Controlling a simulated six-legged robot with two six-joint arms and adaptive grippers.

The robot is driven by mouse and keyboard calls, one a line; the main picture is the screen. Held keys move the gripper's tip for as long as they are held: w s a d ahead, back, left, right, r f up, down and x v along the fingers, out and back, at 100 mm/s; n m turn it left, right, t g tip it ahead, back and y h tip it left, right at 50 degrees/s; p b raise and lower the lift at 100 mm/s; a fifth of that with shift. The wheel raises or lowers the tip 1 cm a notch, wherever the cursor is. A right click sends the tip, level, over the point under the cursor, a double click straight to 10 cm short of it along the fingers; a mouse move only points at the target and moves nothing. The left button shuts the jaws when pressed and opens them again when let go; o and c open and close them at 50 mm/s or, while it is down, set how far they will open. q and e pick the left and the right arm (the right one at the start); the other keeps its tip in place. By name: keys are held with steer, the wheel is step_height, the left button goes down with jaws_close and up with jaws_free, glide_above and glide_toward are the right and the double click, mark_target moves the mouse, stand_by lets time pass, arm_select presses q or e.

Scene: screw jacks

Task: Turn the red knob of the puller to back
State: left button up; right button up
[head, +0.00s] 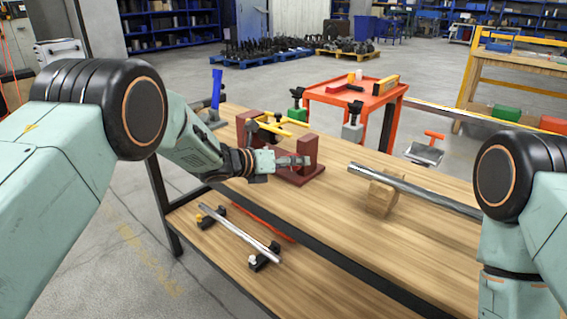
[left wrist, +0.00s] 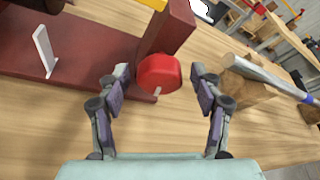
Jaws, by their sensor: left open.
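The puller is a dark red metal frame (head: 308,152) with upright blocks and yellow bars (head: 283,128), standing on the wooden bench; its base also shows in the left wrist view (left wrist: 85,60). The bright red knob (left wrist: 159,72) sticks out from one upright, with a small pale piece just below it. A white upright tab (left wrist: 43,50) stands on the base. My left gripper (left wrist: 160,88) is open, one finger on each side of the knob, with visible gaps and no clear contact. In the head view my left gripper (head: 295,161) hides the knob. My right gripper is out of view.
A metal rod (head: 410,188) rests on a wooden block (head: 381,197) to the right of the puller. A blue-handled tool (head: 215,92) stands at the bench's far left. A red cart (head: 360,97) is behind. The bench front is clear. Another rod (head: 240,235) lies on the lower shelf.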

arm_select(q)
steer(key=v, duration=1.2)
